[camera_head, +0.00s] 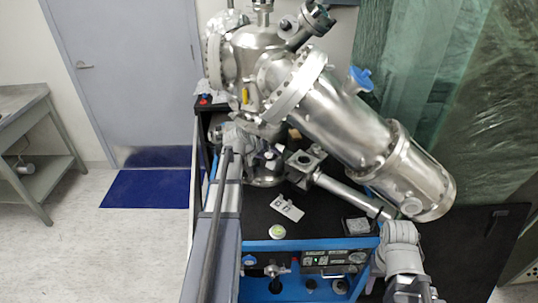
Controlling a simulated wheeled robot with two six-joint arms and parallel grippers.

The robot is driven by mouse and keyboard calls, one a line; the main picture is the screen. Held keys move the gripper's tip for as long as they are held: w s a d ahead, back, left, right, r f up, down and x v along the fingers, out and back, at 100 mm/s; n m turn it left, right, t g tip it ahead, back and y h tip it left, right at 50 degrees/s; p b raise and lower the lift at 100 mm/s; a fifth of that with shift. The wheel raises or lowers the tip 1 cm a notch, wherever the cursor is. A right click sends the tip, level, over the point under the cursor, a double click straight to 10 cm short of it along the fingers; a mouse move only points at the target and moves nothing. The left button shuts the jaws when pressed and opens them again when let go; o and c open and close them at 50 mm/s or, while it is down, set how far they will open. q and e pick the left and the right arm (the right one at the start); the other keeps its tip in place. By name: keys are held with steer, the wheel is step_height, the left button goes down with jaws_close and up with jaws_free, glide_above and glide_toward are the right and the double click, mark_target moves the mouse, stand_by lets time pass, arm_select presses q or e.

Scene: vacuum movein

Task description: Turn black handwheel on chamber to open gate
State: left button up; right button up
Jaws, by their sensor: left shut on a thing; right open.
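The steel vacuum chamber (258,45) stands on the black bench, with a wide cylinder (345,130) slanting down to the right. My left arm reaches up from the bottom to the chamber's lower left side. My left gripper (240,140) is shut on the black handwheel there. The handwheel is mostly hidden by the gripper and arm, so its turn angle cannot be read. My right gripper (399,233) is open near the bench's right front, below the end of the wide cylinder and away from the handwheel. Its fingertips are hard to make out.
A thin steel tube (345,191) runs from the chamber toward my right gripper. Small plates (287,208) lie on the black bench top. A blue-framed control panel (325,258) is at the front. Green plastic curtains (430,60) hang behind right. Open floor (130,250) lies left.

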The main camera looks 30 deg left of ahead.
arm_select(q)
steer(key=n, duration=0.4)
steer(key=shift+n, duration=0.3)
steer(key=n, duration=0.3)
steer(key=shift+n, duration=0.3)
steer(key=n, duration=0.4)
steer(key=shift+n, duration=2.2)
steer(key=o, duration=1.4)
steer(key=shift+c, duration=0.2)
steer(key=shift+r, duration=0.1)
